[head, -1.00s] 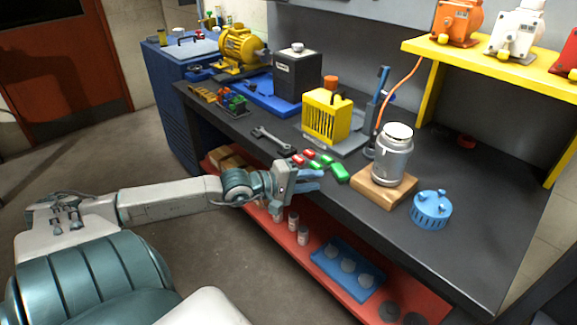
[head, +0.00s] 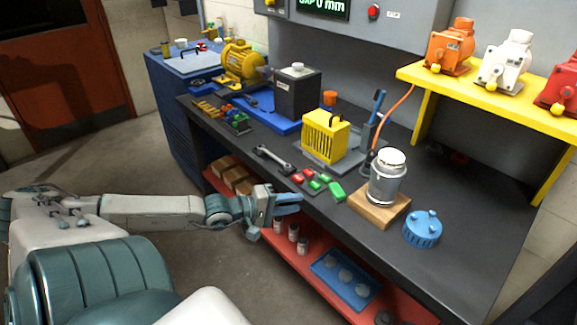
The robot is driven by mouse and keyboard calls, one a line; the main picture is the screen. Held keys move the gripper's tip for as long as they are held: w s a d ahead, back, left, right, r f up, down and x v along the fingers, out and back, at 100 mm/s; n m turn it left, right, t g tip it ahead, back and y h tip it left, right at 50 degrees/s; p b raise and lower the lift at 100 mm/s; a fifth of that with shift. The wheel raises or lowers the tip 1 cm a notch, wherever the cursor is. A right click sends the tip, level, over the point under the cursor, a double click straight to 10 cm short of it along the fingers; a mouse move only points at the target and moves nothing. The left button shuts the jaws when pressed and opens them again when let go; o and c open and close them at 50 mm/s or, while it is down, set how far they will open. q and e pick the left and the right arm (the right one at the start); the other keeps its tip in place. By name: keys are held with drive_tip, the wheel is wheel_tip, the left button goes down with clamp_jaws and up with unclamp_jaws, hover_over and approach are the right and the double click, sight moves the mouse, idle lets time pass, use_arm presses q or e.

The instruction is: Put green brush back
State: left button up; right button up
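Several small green and red pieces lie on the dark bench top near its front edge. One larger green piece (head: 337,191) is at the right of the group, and a smaller green piece (head: 315,185) lies to its left. I cannot tell which of them is the green brush. A red piece (head: 297,177) lies at the left of the group. My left gripper (head: 294,203) is at the bench's front edge, just short of the pieces. Its blue fingers look parted, with nothing seen between them. My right gripper is not in view.
A wrench (head: 272,158) lies left of the pieces. A yellow slatted box (head: 326,136) stands behind them. A silver canister (head: 387,180) on a wooden block (head: 379,209) and a blue cap (head: 422,229) stand to the right. The red lower shelf (head: 303,262) holds small bottles and a blue tray.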

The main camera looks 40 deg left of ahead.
use_arm(q)
drive_tip(key=shift+s+a, duration=0.1)
drive_tip(key=shift+s, duration=0.15)
